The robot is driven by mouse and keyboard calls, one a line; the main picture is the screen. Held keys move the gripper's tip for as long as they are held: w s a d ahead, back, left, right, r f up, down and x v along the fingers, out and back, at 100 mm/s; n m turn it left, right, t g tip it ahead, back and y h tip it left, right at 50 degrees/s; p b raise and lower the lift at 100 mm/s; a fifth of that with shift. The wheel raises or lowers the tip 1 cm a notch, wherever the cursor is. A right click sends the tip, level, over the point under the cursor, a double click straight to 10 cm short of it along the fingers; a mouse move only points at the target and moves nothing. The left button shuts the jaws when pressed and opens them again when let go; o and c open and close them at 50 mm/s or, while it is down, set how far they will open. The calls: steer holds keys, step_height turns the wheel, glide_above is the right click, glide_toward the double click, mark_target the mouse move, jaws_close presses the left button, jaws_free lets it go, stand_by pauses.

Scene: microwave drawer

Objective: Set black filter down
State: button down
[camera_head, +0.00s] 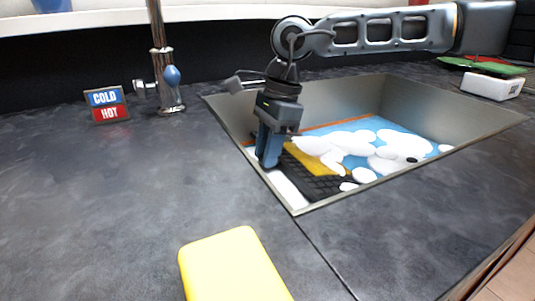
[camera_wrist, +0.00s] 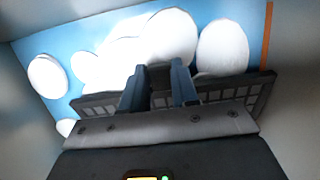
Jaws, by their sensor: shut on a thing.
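The black filter (camera_head: 318,183) is a dark panel with a grid pattern, low inside the sink at its near left. It also shows in the wrist view (camera_wrist: 98,106), spreading to both sides of my fingers. My gripper (camera_head: 268,160) points down into the left part of the sink, its blue fingers shut on the filter. In the wrist view the fingers (camera_wrist: 160,80) are a little apart with the filter between them. I cannot tell whether the filter touches the sink floor.
The sink (camera_head: 225,110) has steep grey walls and a blue floor picture with white shapes. A yellow block (camera_head: 232,268) lies on the front counter. A faucet (camera_head: 168,95) and a cold/hot sign (camera_head: 107,104) stand behind. The left counter is clear.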

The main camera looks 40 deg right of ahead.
steer(key=shift+f, duration=0.35)
steer(key=c, duration=0.8)
jaws_free()
steer(key=shift+f, duration=0.1)
steer(key=shift+c, duration=0.2)
steer(key=p+v, duration=0.2)
steer(key=v, duration=1)
